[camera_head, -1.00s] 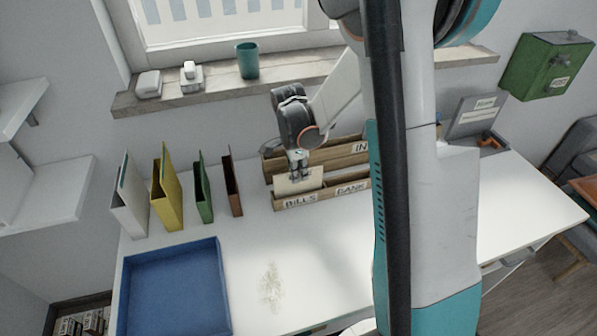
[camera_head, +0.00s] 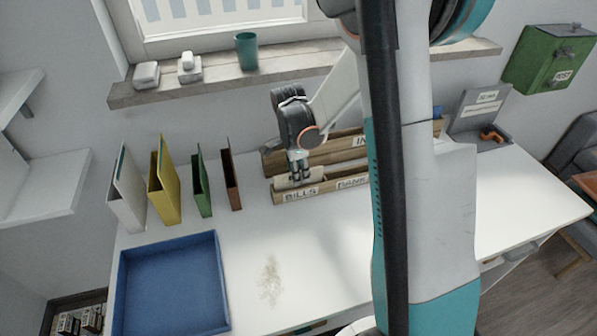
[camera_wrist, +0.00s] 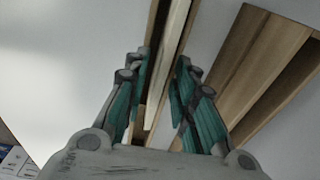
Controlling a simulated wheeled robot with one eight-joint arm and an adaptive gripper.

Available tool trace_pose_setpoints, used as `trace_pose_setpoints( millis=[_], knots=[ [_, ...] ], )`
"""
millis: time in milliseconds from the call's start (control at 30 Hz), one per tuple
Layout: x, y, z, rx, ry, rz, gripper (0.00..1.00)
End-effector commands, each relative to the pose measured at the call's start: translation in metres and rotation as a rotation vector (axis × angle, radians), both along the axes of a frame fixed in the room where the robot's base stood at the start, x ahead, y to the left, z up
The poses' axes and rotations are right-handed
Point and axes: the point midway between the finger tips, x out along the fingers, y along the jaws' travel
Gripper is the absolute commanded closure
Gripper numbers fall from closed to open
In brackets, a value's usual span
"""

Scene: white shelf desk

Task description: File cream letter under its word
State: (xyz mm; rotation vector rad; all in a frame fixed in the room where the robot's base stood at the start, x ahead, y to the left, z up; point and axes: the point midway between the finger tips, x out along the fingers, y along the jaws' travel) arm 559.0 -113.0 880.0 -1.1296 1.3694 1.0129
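The cream letter (camera_head: 283,183) is low in the BILLS section at the left end of the front wooden holder (camera_head: 322,190). Only its upper strip shows above the front wall. My gripper (camera_head: 299,178) is right above that section, pointing down. In the wrist view, my gripper's teal fingers (camera_wrist: 164,68) stand apart on either side of a thin cream edge (camera_wrist: 168,65), apparently the letter, with gaps beside it. The front labels read BILLS (camera_head: 300,194) and BANK (camera_head: 352,183). My arm hides the holder's right part.
A rear wooden holder (camera_head: 330,147) has a label starting "IN". Upright folders, including a yellow one (camera_head: 164,190), stand to the left. A blue tray (camera_head: 217,270) is at front left. The desk's middle is mostly clear.

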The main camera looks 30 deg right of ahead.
Motion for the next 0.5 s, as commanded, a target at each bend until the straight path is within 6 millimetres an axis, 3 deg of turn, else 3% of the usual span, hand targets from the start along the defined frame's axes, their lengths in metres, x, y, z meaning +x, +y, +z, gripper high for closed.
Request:
trace_pose_setpoints(
  millis=[333,500],
  knots=[
    [0.0,0.0,0.002,0.0,0.0,0.0,0.7],
    [0.0,0.002,0.019,0.0,0.0,0.0,0.7]
  ],
)
